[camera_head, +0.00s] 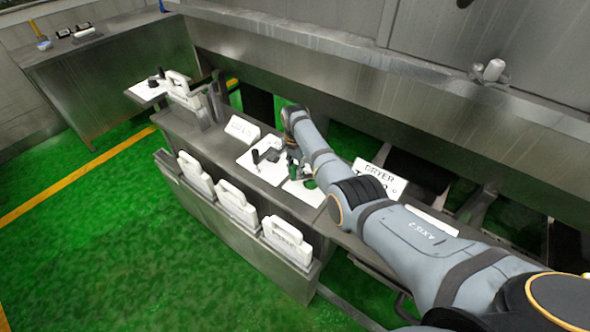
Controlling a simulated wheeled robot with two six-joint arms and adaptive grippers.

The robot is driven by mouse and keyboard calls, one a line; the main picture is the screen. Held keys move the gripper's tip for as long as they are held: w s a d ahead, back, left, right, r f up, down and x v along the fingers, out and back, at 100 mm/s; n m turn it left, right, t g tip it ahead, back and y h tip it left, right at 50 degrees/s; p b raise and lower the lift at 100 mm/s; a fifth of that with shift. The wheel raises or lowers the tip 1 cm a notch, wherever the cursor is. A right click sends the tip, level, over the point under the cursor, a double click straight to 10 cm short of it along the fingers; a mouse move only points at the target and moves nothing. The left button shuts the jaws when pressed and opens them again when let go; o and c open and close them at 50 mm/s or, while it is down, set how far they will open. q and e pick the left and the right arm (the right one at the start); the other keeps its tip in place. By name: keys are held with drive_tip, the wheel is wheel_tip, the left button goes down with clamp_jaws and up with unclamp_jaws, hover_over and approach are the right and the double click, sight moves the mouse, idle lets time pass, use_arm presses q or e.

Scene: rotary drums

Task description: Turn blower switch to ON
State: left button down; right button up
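My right arm reaches in from the lower right across a steel bench (215,140). My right gripper (296,170) is small and dark and points down over the control plates on the bench top. I cannot tell whether its fingers are open or shut, or whether they touch anything. A white control plate (262,170) with black knobs (272,155) lies just left of the gripper. Another white plate (308,194) is partly hidden below it. No label legible here reads blower, so I cannot tell which knob is the blower switch. My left gripper is not in view.
A sign reading DRYER (380,179) stands right of the gripper, and a smaller sign (242,129) stands to its left. White cases (238,205) hang along the bench front. A long steel beam (330,55) runs behind. Green floor (120,250) at left is clear.

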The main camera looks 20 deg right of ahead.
drive_tip(key=shift+o, duration=1.2)
drive_tip(key=shift+r, duration=0.15)
wheel_tip(320, 180, up, 12)
drive_tip(key=shift+f, duration=0.15)
